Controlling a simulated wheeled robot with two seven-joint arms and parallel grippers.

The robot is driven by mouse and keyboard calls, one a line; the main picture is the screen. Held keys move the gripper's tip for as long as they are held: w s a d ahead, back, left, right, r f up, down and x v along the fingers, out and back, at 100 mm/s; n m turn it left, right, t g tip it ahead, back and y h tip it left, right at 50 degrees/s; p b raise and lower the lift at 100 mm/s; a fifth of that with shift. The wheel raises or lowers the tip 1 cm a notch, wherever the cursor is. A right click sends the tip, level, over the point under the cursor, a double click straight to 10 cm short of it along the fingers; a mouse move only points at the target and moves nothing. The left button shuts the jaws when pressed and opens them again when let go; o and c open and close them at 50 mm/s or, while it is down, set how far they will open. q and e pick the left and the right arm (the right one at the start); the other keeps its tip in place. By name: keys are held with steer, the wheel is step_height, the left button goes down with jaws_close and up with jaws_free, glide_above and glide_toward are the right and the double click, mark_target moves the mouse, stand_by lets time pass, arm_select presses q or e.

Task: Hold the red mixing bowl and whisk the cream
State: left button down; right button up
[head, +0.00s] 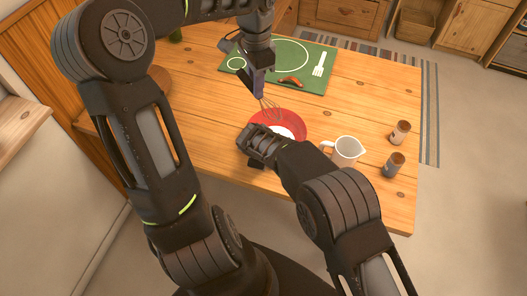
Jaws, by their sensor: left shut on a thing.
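The red mixing bowl (292,118) stands on the wooden table with white cream (284,131) in it. My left gripper (258,82) points down above the bowl and is shut on the whisk (268,107), which has a dark handle. The whisk's wires hang down over the bowl's far left part. I cannot tell whether their tips touch the cream. My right gripper (249,144) is at the bowl's near left rim and covers part of the bowl. Its fingertips are not clear, so its grip on the rim cannot be told.
A white jug (346,151) stands right of the bowl. Two small jars (400,132) (393,165) stand near the table's right edge. The table (365,95) is clear right of the mat.

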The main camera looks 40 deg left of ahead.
steer(key=shift+w+a+f, duration=0.1)
steer(key=shift+w+f, duration=0.05)
steer(key=shift+f, duration=0.25)
jaws_close()
stand_by(0.4)
stand_by(1.7)
